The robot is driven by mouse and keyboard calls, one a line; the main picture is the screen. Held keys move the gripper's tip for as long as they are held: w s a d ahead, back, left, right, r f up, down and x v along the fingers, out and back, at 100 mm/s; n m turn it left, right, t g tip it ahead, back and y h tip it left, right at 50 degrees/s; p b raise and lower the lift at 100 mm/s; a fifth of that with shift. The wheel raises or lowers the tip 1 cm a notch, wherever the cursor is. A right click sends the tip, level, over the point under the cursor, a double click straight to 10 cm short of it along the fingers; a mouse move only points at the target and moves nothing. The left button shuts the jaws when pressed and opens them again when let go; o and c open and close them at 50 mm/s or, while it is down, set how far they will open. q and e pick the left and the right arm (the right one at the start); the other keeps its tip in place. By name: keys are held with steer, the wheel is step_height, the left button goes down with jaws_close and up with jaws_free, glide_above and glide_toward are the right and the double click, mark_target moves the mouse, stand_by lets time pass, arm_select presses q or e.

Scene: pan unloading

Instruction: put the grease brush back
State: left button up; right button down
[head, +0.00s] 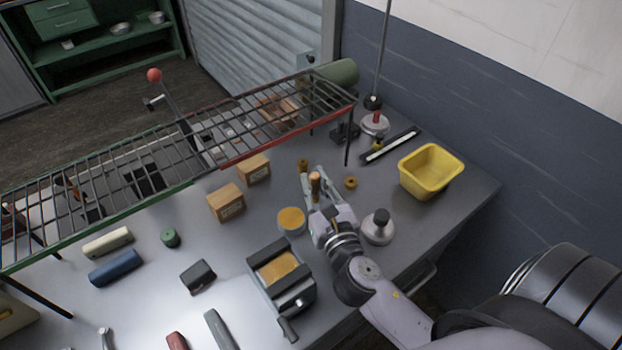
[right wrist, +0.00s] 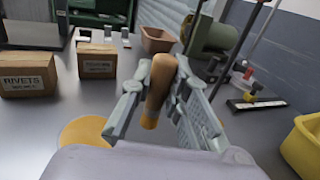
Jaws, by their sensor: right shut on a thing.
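The grease brush (head: 315,184) shows as a short wooden handle, roughly upright, between the fingers of my right gripper (head: 313,181). In the right wrist view the brush (right wrist: 158,88) leans slightly, with my right gripper (right wrist: 160,85) shut on it from both sides. I cannot make out its bristles. A round tin with yellow-orange grease (head: 291,219) stands on the bench just left of the gripper. The grease surface also shows at lower left in the right wrist view (right wrist: 84,131). My left gripper is not in view.
Two cardboard boxes (head: 226,202) stand left of the gripper, under the wire rack's (head: 230,150) edge. A metal pot with a black knob (head: 378,228) is close on the right. A vise-like block (head: 281,270) is in front, and a yellow bin (head: 431,171) at right.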

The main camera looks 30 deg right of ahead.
steer(key=shift+w+d, duration=0.2)
steer(key=shift+w, duration=0.95)
steer(key=shift+f+b, duration=0.6)
steer(key=shift+f, duration=1.25)
steer(key=shift+f, duration=0.1)
steer(key=c, duration=1.5)
jaws_free()
steer(key=shift+c, duration=0.2)
steer(key=s+b, duration=0.1)
steer(key=s, duration=0.2)
steer(key=s+a+b, duration=0.1)
steer(key=s, duration=0.3)
steer(key=s+a+b, duration=0.1)
steer(key=s+b, duration=0.1)
steer(key=s, duration=0.2)
steer(key=shift+s+a+r, duration=0.1)
steer(key=shift+s+r, duration=0.1)
steer(key=shift+s, duration=0.2)
